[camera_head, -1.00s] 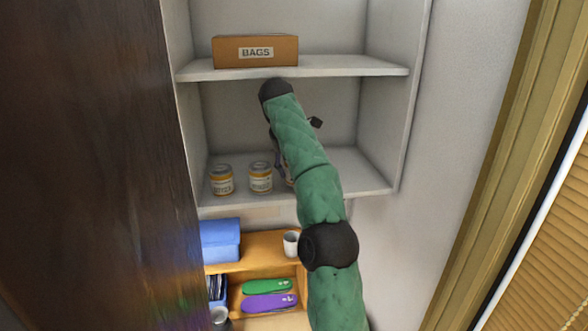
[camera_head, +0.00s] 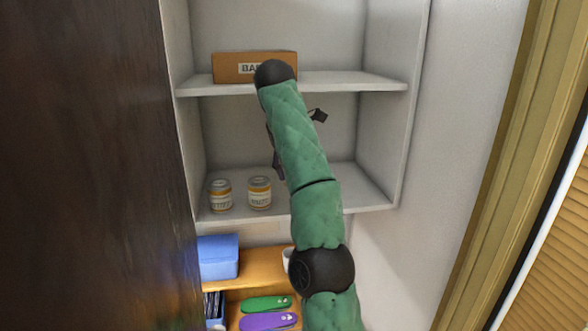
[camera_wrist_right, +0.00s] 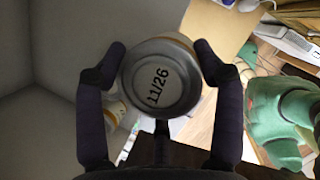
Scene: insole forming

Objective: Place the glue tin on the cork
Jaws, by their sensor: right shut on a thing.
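My right gripper (camera_wrist_right: 160,75) is shut on a glue tin (camera_wrist_right: 160,82), whose round metal end marked "11/26" faces the right wrist camera. In the head view my green right arm hides this tin and most of the gripper. Two other tins (camera_head: 221,195) (camera_head: 259,193) with metal lids and pale labels stand upright on the middle shelf (camera_head: 330,195), left of the arm. A plain tan flat surface (camera_wrist_right: 215,28) shows beyond the held tin in the wrist view; I cannot tell whether it is the cork. My left gripper is not in view.
A cardboard box marked BAGS (camera_head: 232,68) sits on the upper shelf (camera_head: 350,82), partly behind my arm. Below are a blue box (camera_head: 218,257), a wooden cubby (camera_head: 262,266), and green (camera_head: 266,303) and purple (camera_head: 268,321) insole shapes. A dark panel (camera_head: 90,160) stands at left.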

